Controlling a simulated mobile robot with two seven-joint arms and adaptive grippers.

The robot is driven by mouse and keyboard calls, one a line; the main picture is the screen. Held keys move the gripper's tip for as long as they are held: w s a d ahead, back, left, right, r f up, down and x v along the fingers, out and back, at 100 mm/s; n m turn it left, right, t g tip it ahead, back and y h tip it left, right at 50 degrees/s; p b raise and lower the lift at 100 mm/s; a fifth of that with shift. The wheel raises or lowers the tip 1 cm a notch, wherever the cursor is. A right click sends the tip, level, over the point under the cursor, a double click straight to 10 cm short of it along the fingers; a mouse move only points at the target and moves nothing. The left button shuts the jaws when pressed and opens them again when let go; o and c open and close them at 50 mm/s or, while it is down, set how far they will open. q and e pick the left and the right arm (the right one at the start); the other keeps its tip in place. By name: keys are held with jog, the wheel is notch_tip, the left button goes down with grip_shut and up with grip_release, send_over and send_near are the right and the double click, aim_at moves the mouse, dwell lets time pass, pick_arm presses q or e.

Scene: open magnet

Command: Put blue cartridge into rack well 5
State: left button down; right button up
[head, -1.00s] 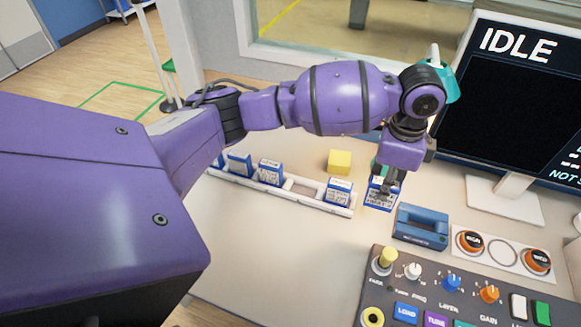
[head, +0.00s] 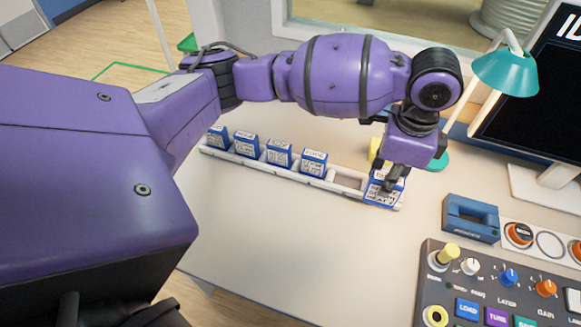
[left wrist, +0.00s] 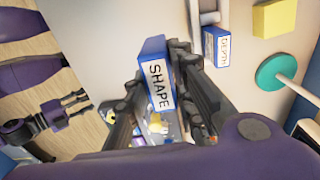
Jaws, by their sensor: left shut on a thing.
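My left gripper (head: 388,187) is shut on a blue cartridge (left wrist: 157,80) with a white label reading SHAPE, clear in the left wrist view. In the head view the held cartridge overlaps the right end of the white rack (head: 330,184); its height there is unclear. The rack holds several blue cartridges, such as one at the left end (head: 217,138) and one beside the gap (head: 313,162). An empty well (head: 350,181) shows near the right end. A cartridge labelled DEPTH (left wrist: 216,46) sits at the rack's end in the left wrist view. My right gripper (left wrist: 78,103) shows small in that view.
A yellow block (head: 375,152) is partly hidden behind my left gripper. A blue open-framed block (head: 470,219), orange knobs and a control panel (head: 500,285) lie to the right. A teal lamp (head: 505,72) and monitor stand behind. The table in front of the rack is clear.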

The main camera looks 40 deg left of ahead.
pick_arm(q)
jog(key=shift+s+a, duration=0.2)
jog(key=shift+a, duration=0.15)
jog(key=w+a+f, duration=0.3)
jog(key=f, duration=0.1)
jog(key=w+a+f+b, duration=0.1)
jog(key=w+a+f, duration=0.2)
jog(key=f, duration=0.1)
jog(key=w+a+f, duration=0.3)
jog(key=f, duration=0.1)
jog(key=shift+w+a+f+b, duration=0.3)
jog(key=shift+a+f, duration=0.05)
jog(key=shift+a, duration=0.05)
jog(key=shift+f, duration=0.1)
pick_arm(e)
jog(key=shift+s+a+f, duration=0.1)
jog(key=shift+f, duration=0.6)
pick_arm(q)
jog(key=shift+f, duration=0.2)
jog(key=c, duration=1.5)
grip_release()
pick_arm(e)
jog(key=shift+s+f, duration=0.1)
jog(key=shift+s, duration=0.05)
